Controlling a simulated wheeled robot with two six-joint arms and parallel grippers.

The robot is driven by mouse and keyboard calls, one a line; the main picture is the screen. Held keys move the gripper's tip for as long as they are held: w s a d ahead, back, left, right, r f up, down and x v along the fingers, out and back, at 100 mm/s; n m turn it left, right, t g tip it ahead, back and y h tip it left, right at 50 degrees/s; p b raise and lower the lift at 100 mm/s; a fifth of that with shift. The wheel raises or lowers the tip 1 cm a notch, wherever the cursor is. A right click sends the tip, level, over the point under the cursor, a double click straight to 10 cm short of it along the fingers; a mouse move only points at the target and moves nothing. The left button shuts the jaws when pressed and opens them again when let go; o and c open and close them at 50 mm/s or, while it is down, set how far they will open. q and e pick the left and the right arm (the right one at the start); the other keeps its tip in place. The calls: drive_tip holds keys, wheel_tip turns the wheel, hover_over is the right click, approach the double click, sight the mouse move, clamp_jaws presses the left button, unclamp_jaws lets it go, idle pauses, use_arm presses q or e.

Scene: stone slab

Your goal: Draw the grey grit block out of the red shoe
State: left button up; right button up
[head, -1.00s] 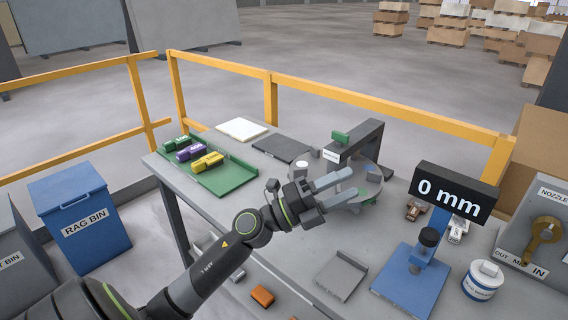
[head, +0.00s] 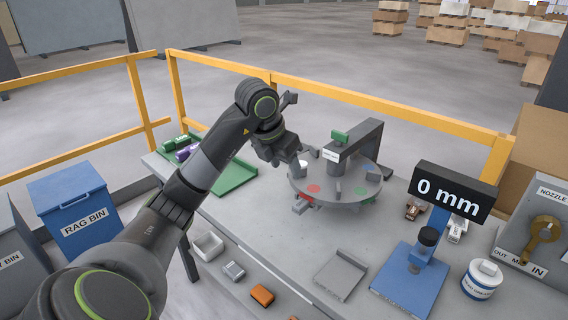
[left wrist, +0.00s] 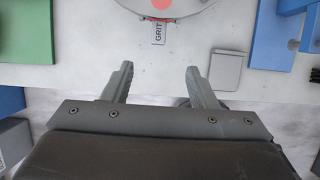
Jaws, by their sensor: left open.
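The round grey turntable (head: 335,190) stands on the slab with coloured dots on top. The red shoe (head: 306,201) is at its near-left rim, below the red dot. The grey grit block (head: 299,208) sticks out of this shoe. In the left wrist view the block (left wrist: 158,32), labelled GRIT, protrudes from the red shoe (left wrist: 141,14) toward my fingers. My left gripper (head: 296,153) is at the turntable's left side; its fingers (left wrist: 160,68) are open and empty, apart from the block, which lies beyond the gap between them. My right gripper is not in view.
A clamp arm (head: 360,142) rises behind the turntable. A green tray with blocks (head: 238,178) is left, partly behind my arm. A blue gauge stand (head: 405,280) and grey plate (head: 340,278) stand at right front. An orange block (head: 262,295) lies near the front edge.

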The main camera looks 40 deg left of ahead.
use_arm(q)
drive_tip(key=b, duration=0.8)
approach(299, 204)
drive_tip(key=p+x, duration=0.1)
drive_tip(key=x, duration=0.8)
drive_tip(key=shift+w, duration=0.3)
clamp_jaws()
drive_tip(key=shift+s, duration=0.15)
drive_tip(key=shift+s+a+p, duration=0.15)
drive_tip(key=shift+s+p, duration=0.3)
drive_tip(key=shift+s, duration=1.15)
drive_tip(key=shift+s, duration=0.1)
